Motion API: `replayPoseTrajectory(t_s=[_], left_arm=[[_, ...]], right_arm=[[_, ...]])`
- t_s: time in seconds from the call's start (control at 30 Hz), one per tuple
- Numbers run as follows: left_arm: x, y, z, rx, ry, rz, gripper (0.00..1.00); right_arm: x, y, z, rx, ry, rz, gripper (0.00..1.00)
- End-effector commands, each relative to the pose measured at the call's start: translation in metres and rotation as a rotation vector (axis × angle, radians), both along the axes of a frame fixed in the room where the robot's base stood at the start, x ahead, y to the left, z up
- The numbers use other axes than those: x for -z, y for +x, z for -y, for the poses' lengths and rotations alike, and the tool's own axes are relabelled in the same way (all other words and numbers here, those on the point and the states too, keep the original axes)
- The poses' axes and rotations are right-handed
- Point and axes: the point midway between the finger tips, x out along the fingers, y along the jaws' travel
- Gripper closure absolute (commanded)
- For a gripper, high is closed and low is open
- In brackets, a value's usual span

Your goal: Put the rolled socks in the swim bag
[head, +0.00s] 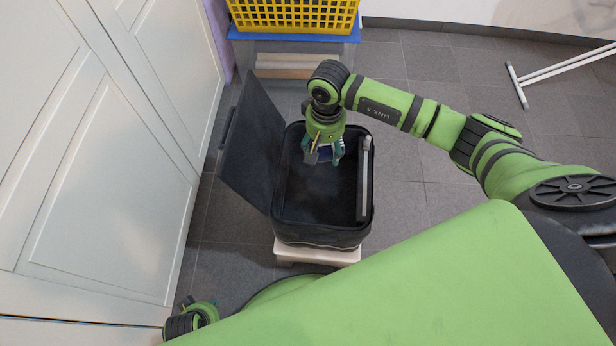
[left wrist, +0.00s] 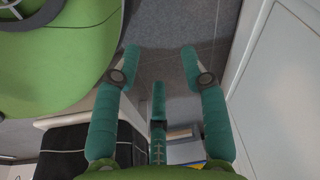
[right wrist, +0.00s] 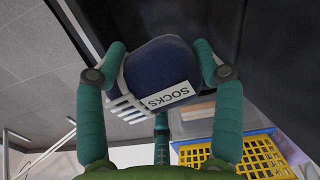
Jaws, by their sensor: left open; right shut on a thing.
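The rolled socks (right wrist: 160,70) are a dark blue roll with white stripes and a white label reading SOCKS, seen in the right wrist view. My right gripper (right wrist: 163,68) is shut on them, with fingers on both sides. In the head view my right gripper (head: 324,156) hangs over the open black swim bag (head: 300,231), and the socks there are mostly hidden by the fingers. The bag's lid (head: 252,140) stands open to the left. My left gripper (left wrist: 160,62) is open and empty, low beside my base, away from the bag.
The bag stands on a small white stool (head: 316,256). A grey bar-like item (head: 364,180) lies along the bag's right inner side. A yellow crate (head: 295,14) is behind. White cupboard doors (head: 100,200) close off the left.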

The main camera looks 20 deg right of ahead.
Motion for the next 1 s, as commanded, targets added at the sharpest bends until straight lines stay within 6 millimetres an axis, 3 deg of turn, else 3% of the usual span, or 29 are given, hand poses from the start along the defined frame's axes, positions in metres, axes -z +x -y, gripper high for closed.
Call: replayPoseTrajectory(t_s=[0.07,0.4,0.6,0.9,0.93,1.0], left_arm=[[-0.002,-0.001,0.001,-0.004,0.0,-0.014,0.56],[-0.043,0.021,0.004,-0.009,-0.003,0.018,0.56],[-0.056,0.025,0.004,-0.01,-0.004,0.025,0.56],[-0.059,0.026,0.004,-0.01,-0.003,0.027,0.56],[-0.059,0.026,0.004,-0.01,-0.003,0.027,0.56],[-0.059,0.026,0.004,-0.01,-0.003,0.027,0.56]], right_arm=[[0.015,0.0,-0.001,0.001,0.001,-0.001,0.65],[0.041,0.0,-0.001,0.001,0.002,-0.001,0.65],[0.047,0.0,-0.001,0.001,0.001,0.0,0.65],[0.047,0.0,0.0,0.0,0.001,0.0,0.65],[0.047,0.0,0.0,0.0,0.001,0.0,0.28],[0.047,0.0,0.0,0.0,0.001,0.0,0.04]])
